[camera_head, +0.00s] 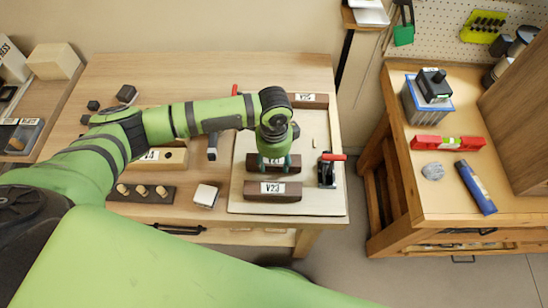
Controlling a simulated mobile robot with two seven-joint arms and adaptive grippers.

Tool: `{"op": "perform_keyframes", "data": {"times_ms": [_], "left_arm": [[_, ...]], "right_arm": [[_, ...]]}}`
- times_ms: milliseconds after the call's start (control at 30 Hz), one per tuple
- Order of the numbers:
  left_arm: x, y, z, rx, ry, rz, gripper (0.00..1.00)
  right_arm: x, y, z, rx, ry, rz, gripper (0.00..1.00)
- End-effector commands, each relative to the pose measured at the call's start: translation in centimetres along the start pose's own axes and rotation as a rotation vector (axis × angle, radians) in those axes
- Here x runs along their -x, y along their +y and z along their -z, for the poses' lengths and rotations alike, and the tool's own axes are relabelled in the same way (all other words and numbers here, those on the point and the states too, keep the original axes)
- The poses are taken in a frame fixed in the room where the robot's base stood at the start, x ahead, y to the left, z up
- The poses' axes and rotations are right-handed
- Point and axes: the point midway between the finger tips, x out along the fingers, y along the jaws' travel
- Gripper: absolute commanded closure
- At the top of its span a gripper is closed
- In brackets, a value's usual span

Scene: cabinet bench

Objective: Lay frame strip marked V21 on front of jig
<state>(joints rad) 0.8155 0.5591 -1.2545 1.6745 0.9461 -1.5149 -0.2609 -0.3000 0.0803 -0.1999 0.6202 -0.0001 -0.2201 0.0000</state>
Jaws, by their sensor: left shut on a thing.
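My left gripper (274,166) points down over the pale jig board (320,208) on the bench. It is shut on a dark brown strip (293,164), whose white label is mostly covered by the fingers and cannot be read. Just nearer to me, a brown strip with a label that looks like V23 (272,190) lies along the jig's near part. Another labelled brown strip (309,100) lies at the jig's far side. I cannot tell whether the held strip touches the board. My right gripper is not in view.
A black clamp with a red handle (327,170) stands at the jig's right. A white block (205,195) and a dark peg holder (142,193) lie left of it. A second wooden bench (440,190) stands at right, with a red level (448,142) and a blue tube (475,187).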

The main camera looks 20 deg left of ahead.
Motion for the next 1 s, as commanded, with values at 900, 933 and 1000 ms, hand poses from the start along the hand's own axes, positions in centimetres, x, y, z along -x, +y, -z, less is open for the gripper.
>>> {"op": "perform_keyframes", "data": {"times_ms": [900,933,1000], "left_arm": [[-0.48,0.03,-0.01,0.000,0.000,-0.001,0.09],[-0.47,0.02,-0.01,0.000,0.000,-0.001,0.09],[-0.47,0.02,-0.01,0.000,0.000,0.000,0.09]], "right_arm": [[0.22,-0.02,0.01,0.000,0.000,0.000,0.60],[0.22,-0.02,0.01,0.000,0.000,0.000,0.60],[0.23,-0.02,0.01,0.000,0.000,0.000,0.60]]}}
